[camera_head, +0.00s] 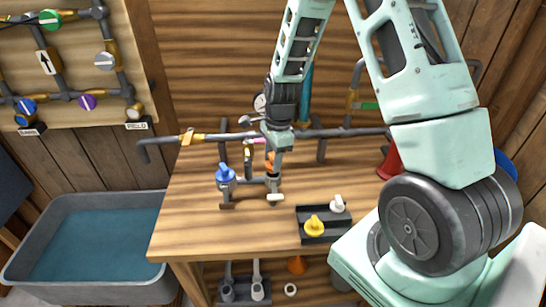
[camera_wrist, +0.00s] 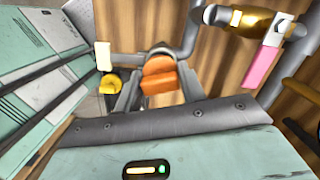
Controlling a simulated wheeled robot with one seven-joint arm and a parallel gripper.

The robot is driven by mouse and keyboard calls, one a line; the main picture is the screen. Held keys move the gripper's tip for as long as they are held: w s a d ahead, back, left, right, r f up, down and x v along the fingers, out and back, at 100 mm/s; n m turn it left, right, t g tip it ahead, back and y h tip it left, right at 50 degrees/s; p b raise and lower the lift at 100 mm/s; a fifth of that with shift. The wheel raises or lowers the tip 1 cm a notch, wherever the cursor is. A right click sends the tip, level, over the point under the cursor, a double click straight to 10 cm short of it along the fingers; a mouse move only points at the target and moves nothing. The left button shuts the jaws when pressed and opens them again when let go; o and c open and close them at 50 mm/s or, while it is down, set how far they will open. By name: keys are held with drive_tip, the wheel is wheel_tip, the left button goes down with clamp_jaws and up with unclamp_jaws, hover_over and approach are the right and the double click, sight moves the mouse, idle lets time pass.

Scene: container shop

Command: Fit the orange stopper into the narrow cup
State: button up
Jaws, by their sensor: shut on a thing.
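The orange stopper (camera_wrist: 160,76) is between the two fingers of my gripper (camera_wrist: 158,88) in the wrist view. In the head view a small orange patch of the stopper (camera_head: 269,158) shows below my wrist, above the middle of the wooden bench. My gripper (camera_head: 271,167) points down there, beside the grey pipework with a blue valve (camera_head: 226,175). A dark grey rounded piece of pipe (camera_wrist: 160,50) shows right behind the stopper in the wrist view. I cannot tell whether they touch. I cannot clearly pick out the narrow cup.
A black tray (camera_head: 304,213) with a yellow knob (camera_head: 314,225) and a white knob (camera_head: 338,204) sits to the right on the bench (camera_head: 186,226). A horizontal pipe runs behind my gripper. The bench's front left is clear.

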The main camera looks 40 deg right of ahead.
drive_tip(key=shift+f+b, duration=0.7)
drive_tip(key=shift+f, duration=0.7)
idle(1.6)
drive_tip(key=o, duration=1)
drive_tip(key=shift+o, duration=0.2)
drive_tip(key=shift+r, duration=0.15)
wheel_tip(320, 180, up, 17)
drive_tip(key=d+b, duration=0.2)
drive_tip(key=shift+s, duration=0.25)
